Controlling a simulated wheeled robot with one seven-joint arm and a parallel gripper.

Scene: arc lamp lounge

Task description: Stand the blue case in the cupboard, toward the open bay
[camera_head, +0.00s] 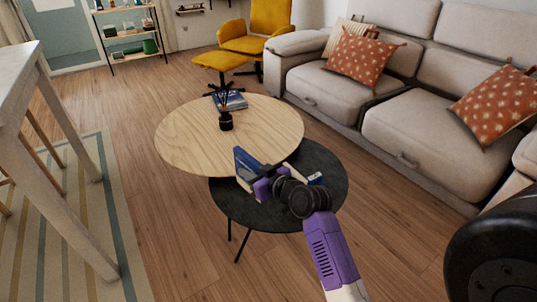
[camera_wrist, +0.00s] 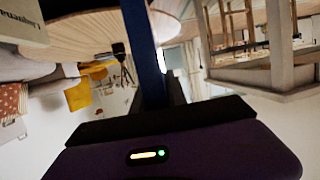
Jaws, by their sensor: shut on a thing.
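The blue case (camera_head: 246,162) is a thin, flat, dark blue thing held on edge over the round tables in the head view. My purple and black gripper (camera_head: 259,178) is shut on it. In the wrist view the case (camera_wrist: 144,50) shows edge-on as a dark blue strip running up from my gripper (camera_wrist: 160,92). Part of the case is hidden by the gripper. I cannot make out a cupboard with an open bay in either view.
A round wooden table (camera_head: 180,140) overlaps a lower black round table (camera_head: 235,210). A dark vase (camera_head: 226,121) and blue books (camera_head: 232,101) stand on the wooden one. A grey sofa (camera_head: 405,125) is at right, a pale table (camera_head: 20,75) at left, open shelves (camera_head: 127,33) far back.

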